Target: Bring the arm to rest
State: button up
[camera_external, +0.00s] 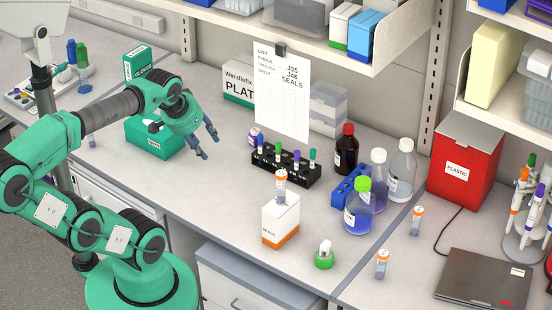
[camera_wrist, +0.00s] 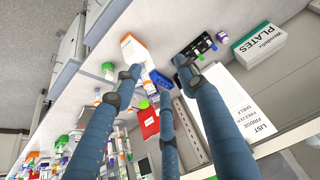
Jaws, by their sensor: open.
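My green arm reaches from its base at lower left over the bench (camera_external: 205,190). My gripper (camera_external: 208,148) hangs in the air above the bench, right of a green glove box (camera_external: 150,140) and left of the black vial rack (camera_external: 285,168). Its blue-grey fingers are spread apart, and nothing is between them. In the wrist view, the fingers of my gripper (camera_wrist: 157,72) also stand apart and empty. That view is tilted and shows the bench items beyond the fingers, partly hidden by them.
A white and orange seals box (camera_external: 280,222) has an orange-capped vial on top. Bottles, a blue rack (camera_external: 348,186) and a red plastic bin (camera_external: 465,165) stand farther right. A hanging list sheet (camera_external: 283,92) and the shelf (camera_external: 390,45) are behind. The bench front left of the seals box is clear.

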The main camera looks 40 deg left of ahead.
jog(key=shift+f+b, duration=1.45)
jog(key=shift+f, duration=0.5)
